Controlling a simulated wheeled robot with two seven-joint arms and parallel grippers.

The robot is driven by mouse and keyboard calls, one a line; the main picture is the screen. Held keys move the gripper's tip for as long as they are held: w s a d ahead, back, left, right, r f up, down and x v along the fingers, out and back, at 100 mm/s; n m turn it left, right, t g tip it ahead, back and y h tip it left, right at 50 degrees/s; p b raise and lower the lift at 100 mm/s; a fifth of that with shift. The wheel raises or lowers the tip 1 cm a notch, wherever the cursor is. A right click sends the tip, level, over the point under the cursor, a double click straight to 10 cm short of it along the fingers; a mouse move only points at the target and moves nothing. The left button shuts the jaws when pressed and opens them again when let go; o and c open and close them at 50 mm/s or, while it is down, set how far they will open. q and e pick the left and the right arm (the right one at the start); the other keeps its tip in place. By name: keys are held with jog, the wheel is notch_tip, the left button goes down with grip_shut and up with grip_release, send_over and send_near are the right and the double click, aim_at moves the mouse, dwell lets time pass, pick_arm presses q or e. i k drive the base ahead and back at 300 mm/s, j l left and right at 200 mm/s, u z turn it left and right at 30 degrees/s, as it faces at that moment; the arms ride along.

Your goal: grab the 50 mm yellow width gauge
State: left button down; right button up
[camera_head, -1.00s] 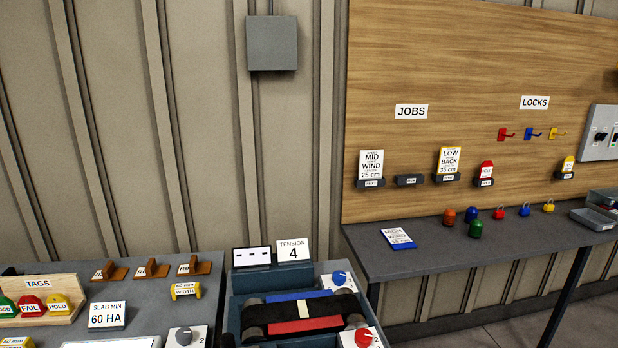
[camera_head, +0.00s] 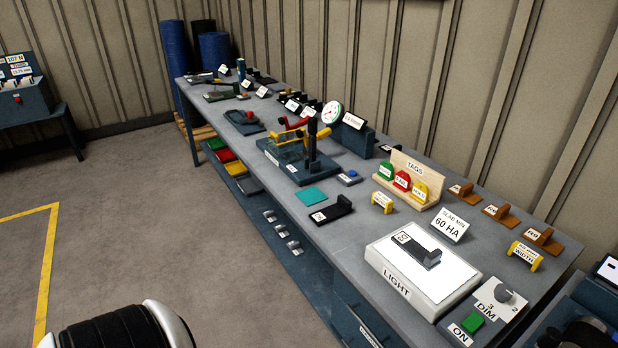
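Two small yellow width gauges stand on the long grey bench. One yellow gauge (camera_head: 382,202) is near the middle, in front of the tag holder; its label is too small to read now, but about a second ago a yellow gauge by the tags seemed to read 50 mm. The other yellow gauge (camera_head: 525,256) is at the right, near brown wedge-shaped blocks, and its label shows WIDTH; its number is not clear. Neither of my grippers is in view.
The bench (camera_head: 343,240) also holds a TAGS holder (camera_head: 420,172), a SLAB MIN 60 HA sign (camera_head: 450,225), a white light box (camera_head: 420,290) with a black piece on it, and a dial device (camera_head: 332,112). Open floor (camera_head: 170,215) lies left of the bench.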

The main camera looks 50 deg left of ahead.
aim_at(377, 196)
jog(key=u, duration=1)
jog(key=i+j+z, duration=0.45)
jog(key=j, duration=0.15)
